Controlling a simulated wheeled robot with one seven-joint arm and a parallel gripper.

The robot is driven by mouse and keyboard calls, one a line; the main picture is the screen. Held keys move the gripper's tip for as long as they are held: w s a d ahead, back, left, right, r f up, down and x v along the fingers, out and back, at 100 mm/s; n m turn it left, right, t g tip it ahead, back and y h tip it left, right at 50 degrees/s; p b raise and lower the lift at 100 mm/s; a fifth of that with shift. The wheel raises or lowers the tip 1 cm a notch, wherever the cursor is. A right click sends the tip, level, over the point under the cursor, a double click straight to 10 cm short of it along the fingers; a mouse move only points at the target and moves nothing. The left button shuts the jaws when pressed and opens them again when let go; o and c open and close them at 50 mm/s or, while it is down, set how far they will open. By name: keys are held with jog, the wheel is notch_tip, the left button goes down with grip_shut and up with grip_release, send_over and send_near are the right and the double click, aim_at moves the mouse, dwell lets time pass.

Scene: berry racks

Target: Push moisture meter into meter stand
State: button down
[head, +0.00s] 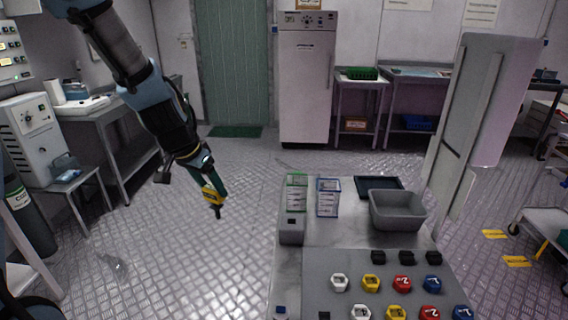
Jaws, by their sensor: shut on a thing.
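My gripper (205,178) is shut on a yellow and black tool, which looks like the moisture meter (212,195). The meter hangs below the fingers, its dark tip pointing down and slightly right. It is in the air over open floor, left of the metal table.
On the table stand a green rack (297,194), a blue rack (328,197), a grey bin (397,210) and a dark tray (379,186). A front panel (320,262) bears several coloured hexagonal pieces and black blocks. A tall pale panel (470,125) rises at right.

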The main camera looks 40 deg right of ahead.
jog(key=s+d+r+m+g, duration=0.2)
jog(key=s+d+r+m, duration=0.2)
jog(key=s+d, duration=0.25)
jog(key=s+d+r+m+g, duration=0.1)
jog(key=s+d+r+m, duration=0.4)
jog(key=s, duration=0.3)
jog(key=shift+n, duration=0.7)
jog(key=shift+a+b+x, duration=0.15)
jog(key=shift+b+x, duration=0.55)
jog(key=shift+x, duration=0.5)
jog(key=shift+a+b+x, duration=0.1)
jog(key=shift+b+x, duration=0.6)
jog(key=shift+x, duration=0.5)
jog(key=shift+w+a, duration=0.1)
jog(key=shift+f+b, duration=0.25)
jog(key=shift+b, duration=0.3)
jog(key=shift+f+b, duration=0.5)
jog(key=shift+b, duration=0.05)
jog(key=shift+f+b, duration=1.55)
jog(key=shift+f, duration=0.1)
grip_release()
